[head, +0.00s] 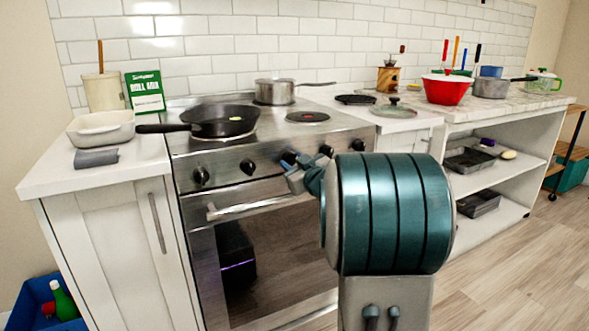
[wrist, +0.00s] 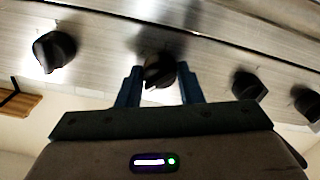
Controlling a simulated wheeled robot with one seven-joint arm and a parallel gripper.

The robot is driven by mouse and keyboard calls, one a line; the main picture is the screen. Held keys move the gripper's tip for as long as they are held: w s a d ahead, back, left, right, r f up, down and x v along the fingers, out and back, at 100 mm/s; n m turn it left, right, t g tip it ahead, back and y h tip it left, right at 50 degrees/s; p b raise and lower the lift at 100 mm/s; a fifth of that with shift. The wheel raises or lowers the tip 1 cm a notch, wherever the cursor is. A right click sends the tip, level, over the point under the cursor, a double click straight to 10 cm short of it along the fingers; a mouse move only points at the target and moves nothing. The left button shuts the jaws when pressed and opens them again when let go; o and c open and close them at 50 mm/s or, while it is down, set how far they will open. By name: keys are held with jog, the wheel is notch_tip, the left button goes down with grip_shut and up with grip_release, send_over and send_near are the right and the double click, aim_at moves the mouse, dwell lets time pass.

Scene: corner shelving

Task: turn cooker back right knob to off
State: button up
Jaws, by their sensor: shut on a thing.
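The cooker (head: 262,215) is a steel range with a row of dark knobs along its front panel. My gripper (head: 292,168) is at the middle of this row in the head view, and my arm hides part of the panel. In the wrist view my gripper (wrist: 159,84) has one blue finger on each side of a black knob (wrist: 159,70) and is shut on it. Another knob (wrist: 54,50) is to its left, and two knobs (wrist: 248,87) are to its right. I cannot read any knob markings.
A black frying pan (head: 222,120) and a steel pot (head: 275,91) stand on the cooktop. A bare hotplate (head: 308,117) with a red centre lies at its right. The oven door handle (head: 255,205) runs just below the knobs. A white counter (head: 85,180) adjoins on the left.

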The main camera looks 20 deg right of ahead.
jog(key=n+b, duration=0.2)
jog(key=n, duration=0.2)
jog(key=shift+f+n+b, duration=0.15)
jog(key=shift+n+b, duration=0.15)
jog(key=shift+b, duration=0.1)
jog(key=shift+n+b, duration=1.05)
jog(key=shift+n, duration=0.75)
jog(key=o, duration=1)
jog(key=shift+r, duration=0.2)
jog(key=s+p, duration=0.1)
jog(key=s, duration=0.3)
jog(key=s+p, duration=0.1)
jog(key=s, duration=0.4)
jog(key=s+p, duration=0.1)
jog(key=s, duration=0.4)
jog(key=shift+d, duration=0.3)
jog(key=shift+w+r, duration=0.1)
